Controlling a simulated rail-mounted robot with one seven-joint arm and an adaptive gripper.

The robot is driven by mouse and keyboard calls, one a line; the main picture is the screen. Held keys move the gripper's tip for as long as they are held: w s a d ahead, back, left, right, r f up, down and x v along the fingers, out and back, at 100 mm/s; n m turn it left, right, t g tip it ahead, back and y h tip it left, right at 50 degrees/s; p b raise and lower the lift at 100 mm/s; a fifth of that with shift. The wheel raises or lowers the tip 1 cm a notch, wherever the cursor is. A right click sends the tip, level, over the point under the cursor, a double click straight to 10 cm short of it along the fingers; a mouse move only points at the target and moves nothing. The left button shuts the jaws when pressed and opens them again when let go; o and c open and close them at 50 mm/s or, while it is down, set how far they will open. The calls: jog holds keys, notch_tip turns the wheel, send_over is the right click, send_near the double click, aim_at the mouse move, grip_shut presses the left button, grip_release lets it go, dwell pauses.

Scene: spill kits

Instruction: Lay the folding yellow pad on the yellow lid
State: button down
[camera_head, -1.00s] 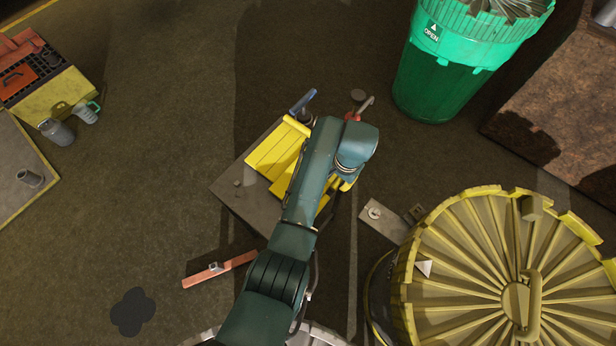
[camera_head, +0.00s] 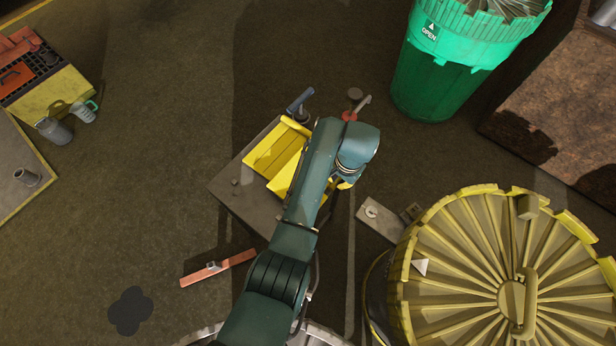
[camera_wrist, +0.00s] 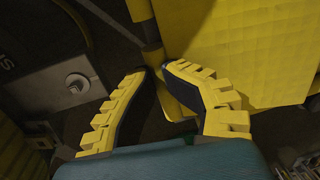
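The folding yellow pad (camera_head: 274,151) is on a low grey-brown stand, partly hidden by my arm. Its left part looks darker and a brighter panel rises beside my arm, so it looks partly folded or lifted. In the wrist view a broad quilted yellow panel (camera_wrist: 255,50) fills the upper right. My gripper (camera_wrist: 158,69) has its fingertips close together at a narrow yellow edge beside this panel; it appears shut on the pad, though the contact is partly hidden. The round ribbed yellow lid (camera_head: 460,260), with a raised handle, is at lower right, apart from my gripper.
The stand (camera_head: 238,188) has bare room at its left. A green bin (camera_head: 440,85) stands at upper right. A metal plate with a knob (camera_head: 378,217) lies between stand and lid. An orange bar (camera_head: 218,268) lies on the floor. Blue and red-handled tools lie behind the stand.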

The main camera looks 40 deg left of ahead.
jog(key=shift+s+f, duration=0.4)
jog(key=shift+f, duration=0.05)
jog(key=shift+s+a+r+p, duration=0.1)
jog(key=shift+a+r+p, duration=0.05)
jog(key=shift+r+p, duration=0.4)
jog(key=shift+s+a+r+p, duration=0.1)
jog(key=shift+r+p, duration=0.35)
jog(key=shift+p, duration=0.05)
jog(key=shift+w+r+p, duration=0.15)
jog(key=shift+r+p, duration=0.75)
jog(key=shift+r, duration=0.05)
jog(key=shift+w+r+p, duration=0.15)
jog(key=shift+r+p, duration=0.7)
jog(key=shift+r, duration=0.05)
jog(key=shift+f, duration=0.15)
